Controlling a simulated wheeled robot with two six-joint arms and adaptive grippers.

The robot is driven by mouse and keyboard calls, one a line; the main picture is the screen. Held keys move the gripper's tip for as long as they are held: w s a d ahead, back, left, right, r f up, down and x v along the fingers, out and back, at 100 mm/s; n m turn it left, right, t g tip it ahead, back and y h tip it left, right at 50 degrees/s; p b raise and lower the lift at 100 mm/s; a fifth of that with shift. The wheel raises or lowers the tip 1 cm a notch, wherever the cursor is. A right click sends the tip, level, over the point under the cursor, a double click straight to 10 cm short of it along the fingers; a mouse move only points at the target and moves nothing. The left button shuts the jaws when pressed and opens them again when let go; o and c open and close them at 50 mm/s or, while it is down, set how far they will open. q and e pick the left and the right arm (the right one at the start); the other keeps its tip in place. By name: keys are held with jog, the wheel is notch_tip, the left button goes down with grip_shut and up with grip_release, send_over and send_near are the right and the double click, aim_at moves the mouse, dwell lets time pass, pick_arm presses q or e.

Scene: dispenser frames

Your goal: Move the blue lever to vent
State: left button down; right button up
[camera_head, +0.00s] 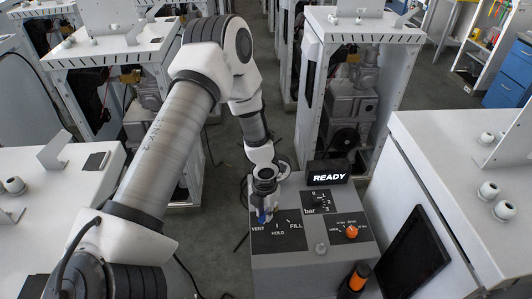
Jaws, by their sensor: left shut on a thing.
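The blue lever (262,217) is a small strip of blue on the black plate (272,243) marked VENT, HOLD and FILL, on top of the grey control box (278,263). The visible blue is just above and right of the word VENT. My left gripper (264,207) points down from above and is shut on the blue lever. The gripper hides most of the lever, so its exact angle is hard to tell. My right gripper is not in view.
The box also carries a lit READY display (327,178), a bar dial (318,202) and an orange knob (351,232). A dark flat screen (412,255) stands close on the right. White dispenser frames (362,28) stand behind, with grey floor between.

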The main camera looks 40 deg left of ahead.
pick_arm(q)
jog(key=shift+w, duration=0.1)
dwell(0.4)
jog(key=c, duration=1.1)
grip_release()
jog(key=shift+o, duration=0.3)
jog(key=shift+w+a+f, duration=0.1)
jog(key=shift+w+f, duration=0.05)
notch_tip(320, 180, up, 12)
